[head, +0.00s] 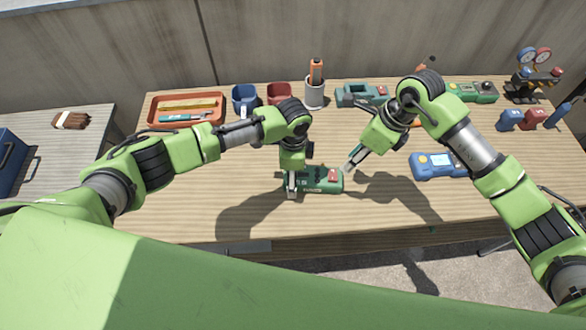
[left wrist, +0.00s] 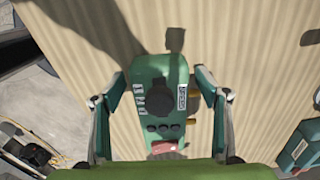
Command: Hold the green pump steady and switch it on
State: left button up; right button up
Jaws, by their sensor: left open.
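The green pump (head: 322,180) lies on the wooden table in front of me, with a red switch (head: 332,175) at its right end. In the left wrist view the pump (left wrist: 178,75) shows a black round knob, several small dark buttons and the red switch (left wrist: 163,147) near the palm. My left gripper (head: 292,186) is over the pump's left part; in its wrist view the open fingers stand on both sides of the pump, with visible gaps. My right gripper (head: 354,159) is in the air to the right of the pump, fingers together, pointing down-left, holding nothing visible.
A blue meter (head: 436,166) lies right of the right gripper. Along the back are an orange-red tray (head: 152,121), a blue cup (head: 245,105), a red cup (head: 279,94), a tool holder (head: 315,98), two other green devices (head: 350,97) and a gauge set (head: 522,92). The front-left table is clear.

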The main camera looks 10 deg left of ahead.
pick_arm(q)
jog(key=c, duration=1.7)
pick_arm(e)
grip_shut()
jog(key=r+m, duration=0.1)
jog(key=m, duration=0.9)
jog(key=w+r+m, duration=0.1)
jog(key=r+m, duration=0.1)
jog(key=m, duration=0.8)
jog(key=r+m+g, duration=0.1)
jog(key=r+m, duration=0.1)
jog(key=m, duration=0.8)
jog(key=shift+w+a+r, duration=0.2)
jog(key=shift+w, duration=0.1)
